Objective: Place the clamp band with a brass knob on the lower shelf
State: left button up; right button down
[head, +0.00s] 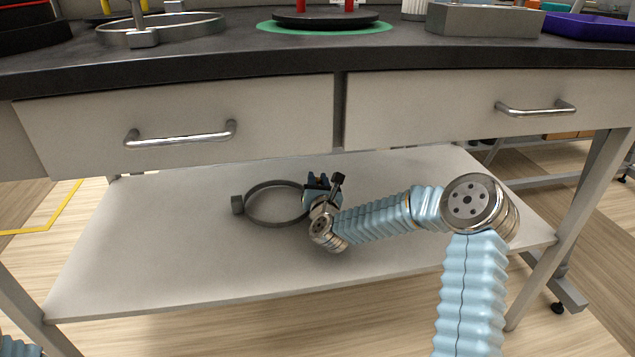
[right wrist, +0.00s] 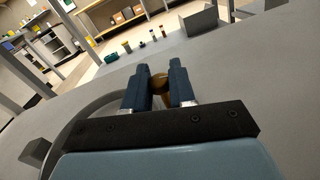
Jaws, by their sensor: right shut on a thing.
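The clamp band (head: 275,184) is a dark grey ring with a square lug on its left side. In the head view it is level, on or just above the lower shelf (head: 180,265); I cannot tell if it touches. My right gripper (head: 318,182) is at the ring's right side. In the right wrist view the brass knob (right wrist: 159,83) sits between the two dark blue fingers, which are shut on it. Part of the ring (right wrist: 84,112) shows to the left, behind the gripper body. My left gripper is out of view.
The dark worktop (head: 200,64) and two drawers with bar handles (head: 180,136) overhang the shelf. On top are another ring clamp (head: 190,30), a green mat (head: 385,28) and a grey box (head: 485,20). Table legs bound the shelf. Its left and front areas are clear.

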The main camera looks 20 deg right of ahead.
jog(key=shift+f, duration=0.15)
jog(key=c, duration=0.9)
grip_release()
jog(key=shift+c, duration=0.2)
jog(key=shift+r, duration=0.3)
jog(key=v, duration=1.2)
jog(key=shift+f, duration=0.1)
